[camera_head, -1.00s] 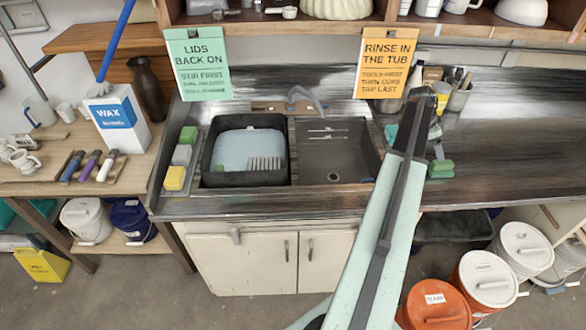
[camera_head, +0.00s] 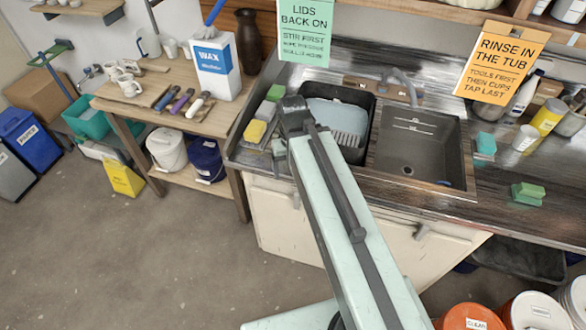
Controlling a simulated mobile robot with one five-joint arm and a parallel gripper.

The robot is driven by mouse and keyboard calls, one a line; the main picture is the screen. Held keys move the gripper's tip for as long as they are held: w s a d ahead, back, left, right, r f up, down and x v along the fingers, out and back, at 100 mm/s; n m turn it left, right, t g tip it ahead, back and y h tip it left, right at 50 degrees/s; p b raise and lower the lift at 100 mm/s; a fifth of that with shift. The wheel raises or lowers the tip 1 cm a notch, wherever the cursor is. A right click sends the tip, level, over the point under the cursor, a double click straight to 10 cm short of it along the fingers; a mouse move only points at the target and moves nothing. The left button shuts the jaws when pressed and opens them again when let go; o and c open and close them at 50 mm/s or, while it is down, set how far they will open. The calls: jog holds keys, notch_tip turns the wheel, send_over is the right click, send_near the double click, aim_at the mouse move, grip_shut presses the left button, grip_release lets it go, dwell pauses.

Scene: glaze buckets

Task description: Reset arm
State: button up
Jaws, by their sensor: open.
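My arm reaches up from the bottom of the picture, a pale green link with a dark bar along it. Its dark end, with my gripper (camera_head: 292,103), is over the front left edge of the black tub (camera_head: 349,155) at the sink counter. The fingers are small and seen from behind, and I see nothing held in them. The tub holds pale water and a white ribbed piece (camera_head: 347,139). My arm hides part of the tub and the cabinet front (camera_head: 275,215).
A wooden table (camera_head: 215,122) with mugs, handled tools and a WAX box (camera_head: 217,68) stands left.

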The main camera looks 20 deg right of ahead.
notch_tip(320, 180, down, 4)
jog(key=b, duration=0.4)
jog(key=shift+f, duration=0.25)
dwell(0.6)
